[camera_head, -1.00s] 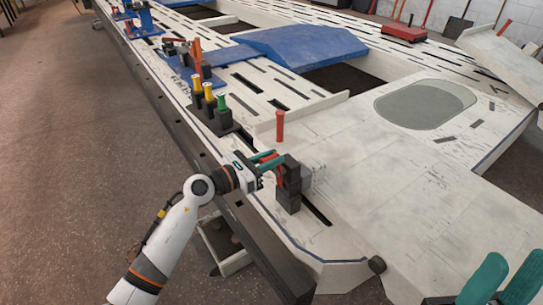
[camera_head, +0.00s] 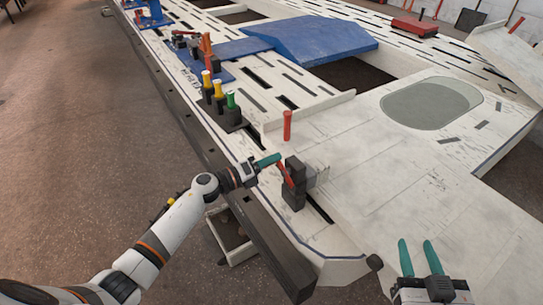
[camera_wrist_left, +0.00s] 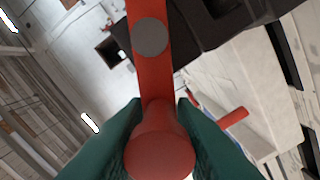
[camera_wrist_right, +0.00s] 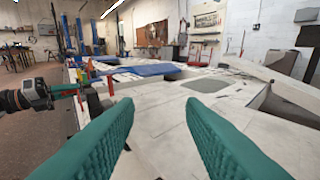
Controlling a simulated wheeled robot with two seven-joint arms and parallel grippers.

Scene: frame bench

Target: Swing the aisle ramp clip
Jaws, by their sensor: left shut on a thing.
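The ramp clip is a black block (camera_head: 294,190) on the near edge of the white bench frame, with a red lever (camera_head: 287,174) on its side. The lever tilts up toward the left. My left gripper (camera_head: 268,160) is at the lever's outer end. In the left wrist view its teal fingers are shut around the rounded red lever end (camera_wrist_left: 160,150), and the dark clip body (camera_wrist_left: 225,15) shows above. My right gripper (camera_head: 418,258) is open and empty over the near right of the frame, and its spread fingers show in the right wrist view (camera_wrist_right: 160,140).
An upright red handle (camera_head: 287,125) stands just behind the clip. Yellow and green handled clips (camera_head: 226,104) line the edge farther back. A blue ramp piece (camera_head: 315,40) lies on the frame. The white surface to the right is mostly clear.

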